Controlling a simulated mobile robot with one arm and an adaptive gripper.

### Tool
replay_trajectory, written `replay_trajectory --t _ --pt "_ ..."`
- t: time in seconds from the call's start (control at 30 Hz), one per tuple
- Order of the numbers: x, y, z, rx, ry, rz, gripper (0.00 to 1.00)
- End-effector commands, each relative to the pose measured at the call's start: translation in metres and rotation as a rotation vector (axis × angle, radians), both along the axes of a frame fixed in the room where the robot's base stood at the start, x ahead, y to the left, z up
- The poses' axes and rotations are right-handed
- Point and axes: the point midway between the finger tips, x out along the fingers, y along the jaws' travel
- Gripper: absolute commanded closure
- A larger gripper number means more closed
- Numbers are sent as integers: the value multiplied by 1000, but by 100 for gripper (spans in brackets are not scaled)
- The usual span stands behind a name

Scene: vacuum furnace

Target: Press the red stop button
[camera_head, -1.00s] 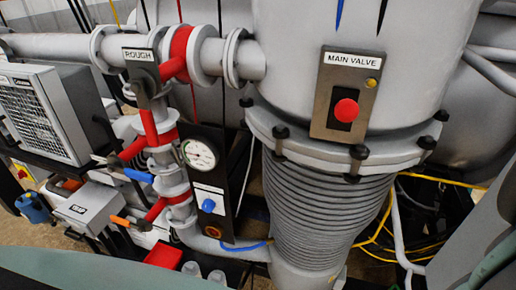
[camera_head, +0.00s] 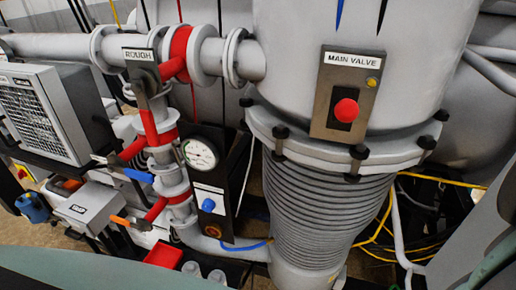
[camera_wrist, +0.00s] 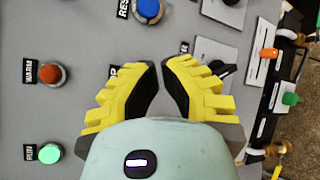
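In the wrist view my gripper (camera_wrist: 159,63) has yellow stepped fingers with black inner pads. A narrow gap shows between the tips, and nothing is in it. It is over a grey control panel (camera_wrist: 75,105). An orange-red button (camera_wrist: 52,75) with a small black label sits left of the fingers. A black label (camera_wrist: 114,71), partly covered by the left finger, shows a letter like P; any button beside it is hidden. In the head view a round red button (camera_head: 346,110) sits on the MAIN VALVE plate (camera_head: 350,63). My gripper is not in the head view.
The panel also has a green lit button (camera_wrist: 49,153) and a blue button (camera_wrist: 148,10). Orange (camera_wrist: 269,52) and green (camera_wrist: 291,99) handles stand beyond its right edge. The head view shows pipes, a gauge (camera_head: 199,153) and a ribbed column (camera_head: 325,215).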

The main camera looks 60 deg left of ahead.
Motion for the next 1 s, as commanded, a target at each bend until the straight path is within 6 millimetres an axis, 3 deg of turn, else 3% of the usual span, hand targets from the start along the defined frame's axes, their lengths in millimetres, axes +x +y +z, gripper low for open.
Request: replay_trajectory --t 1.0 --pt "7 6 0 -1 1 2 100"
